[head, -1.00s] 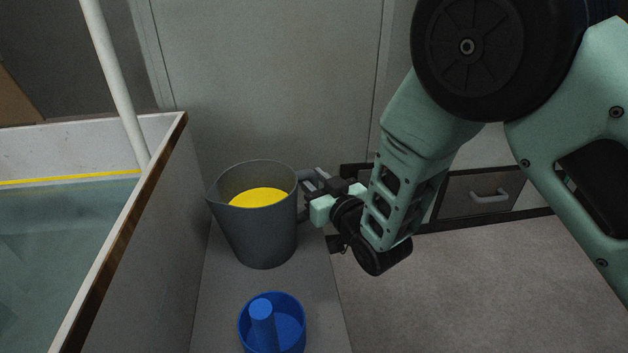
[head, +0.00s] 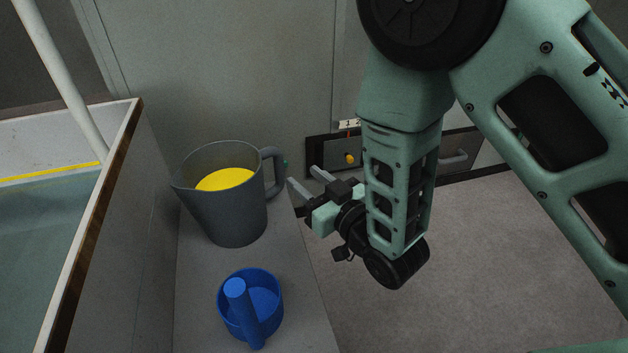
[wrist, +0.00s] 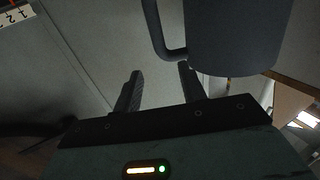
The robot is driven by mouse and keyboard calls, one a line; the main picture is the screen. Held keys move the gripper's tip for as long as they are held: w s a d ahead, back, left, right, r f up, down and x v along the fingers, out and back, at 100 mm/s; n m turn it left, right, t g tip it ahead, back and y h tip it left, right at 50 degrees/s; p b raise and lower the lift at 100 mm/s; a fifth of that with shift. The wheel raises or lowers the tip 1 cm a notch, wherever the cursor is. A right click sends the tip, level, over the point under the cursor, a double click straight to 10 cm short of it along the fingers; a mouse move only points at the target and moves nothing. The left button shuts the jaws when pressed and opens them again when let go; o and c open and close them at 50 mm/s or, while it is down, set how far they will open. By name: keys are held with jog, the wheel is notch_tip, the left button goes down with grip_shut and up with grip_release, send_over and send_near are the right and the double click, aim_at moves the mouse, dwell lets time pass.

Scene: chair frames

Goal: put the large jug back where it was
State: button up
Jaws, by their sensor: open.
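The large grey jug (head: 232,218) stands upright on the narrow grey ledge (head: 200,290). Yellow contents show inside it, and its handle faces right, towards my gripper. My gripper (head: 302,180) is open and empty, just to the right of the handle and apart from it. In the wrist view, my gripper's two fingers (wrist: 158,88) are spread, and the jug (wrist: 232,40) with its handle shows beyond them at the top. The handle is not between the fingers.
A tank with a brown-edged wall (head: 115,170) is at the left. A drawer unit (head: 455,160) is behind my arm. Open floor lies at the right.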

jog(key=shift+v, duration=0.8)
jog(key=shift+w, duration=0.1)
jog(key=s+d+r+g+h, duration=0.3)
jog(key=s+d+g+h, duration=0.2)
jog(key=s, duration=0.6)
jog(key=s+d+r+g+h, duration=0.4)
jog(key=s+d+g, duration=0.4)
jog(key=s, duration=0.3)
jog(key=shift+r+g+h, duration=0.2)
jog(key=shift+g+h, duration=0.4)
jog(key=shift+g, duration=0.1)
jog(key=shift+s, duration=0.1)
